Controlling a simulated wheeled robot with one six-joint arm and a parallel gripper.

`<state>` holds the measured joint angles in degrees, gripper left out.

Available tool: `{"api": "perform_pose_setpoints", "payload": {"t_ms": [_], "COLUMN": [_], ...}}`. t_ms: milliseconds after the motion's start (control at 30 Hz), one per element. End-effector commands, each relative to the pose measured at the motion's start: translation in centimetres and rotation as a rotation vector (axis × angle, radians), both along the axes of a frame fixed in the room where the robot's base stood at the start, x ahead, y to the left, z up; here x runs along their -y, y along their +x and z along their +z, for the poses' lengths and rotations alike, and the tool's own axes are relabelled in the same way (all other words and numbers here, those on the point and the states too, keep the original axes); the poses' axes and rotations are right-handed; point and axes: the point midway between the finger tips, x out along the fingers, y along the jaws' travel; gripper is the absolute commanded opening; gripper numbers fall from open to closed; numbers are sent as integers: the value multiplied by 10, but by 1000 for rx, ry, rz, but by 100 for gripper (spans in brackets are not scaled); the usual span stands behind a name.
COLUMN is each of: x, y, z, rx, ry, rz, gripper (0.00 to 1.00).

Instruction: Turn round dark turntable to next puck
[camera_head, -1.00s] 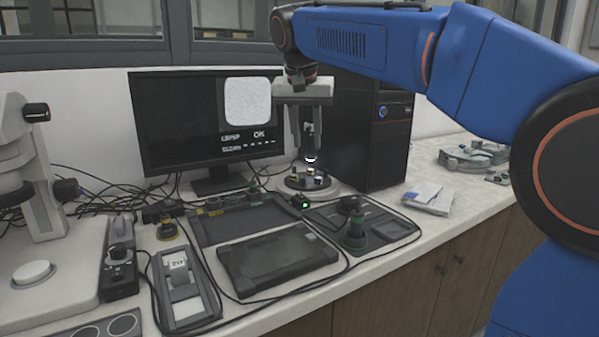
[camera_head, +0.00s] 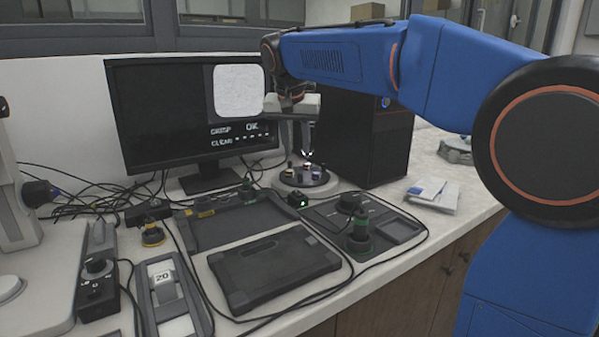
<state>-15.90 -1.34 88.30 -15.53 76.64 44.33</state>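The round dark turntable (camera_head: 322,182) sits on a pale round base at the back of the bench, between the monitor and the black computer tower. Several small pucks stand on it, among them a yellowish one and a purplish one. My gripper (camera_head: 300,150) hangs from the end of my blue arm, pointing down just above the turntable. Its fingers are small and dark at this distance, so I cannot tell how far apart they are or whether they touch a puck.
The monitor (camera_head: 150,120) shows a pale square and "OK". The black tower (camera_head: 365,140) stands close at the right of the turntable. A dark flat case (camera_head: 272,268), a tray (camera_head: 240,222) and a dark panel with knobs (camera_head: 400,231) lie in front. Cables cross the bench.

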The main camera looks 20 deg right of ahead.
Motion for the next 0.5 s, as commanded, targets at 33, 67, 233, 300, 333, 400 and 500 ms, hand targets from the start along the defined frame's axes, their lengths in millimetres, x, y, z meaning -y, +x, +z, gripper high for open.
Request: {"api": "perform_pose_setpoints", "payload": {"t_ms": [33, 67, 233, 300, 333, 400, 500], "x": [2, 3, 8, 10, 11, 12, 14], "y": [3, 5, 15, 19, 20, 24, 27], "z": [-9, -14, -42, -53, -57, -65, -75], "rx": [-3, -3, -3, -4, -3, -3, -1], "ry": [-1, -1, -1, -1, -1, -1, 0], "rz": [-1, -1, -1, -1, -1, -1, 0], "gripper": [31, 31, 31, 31, 31, 31, 31]}}
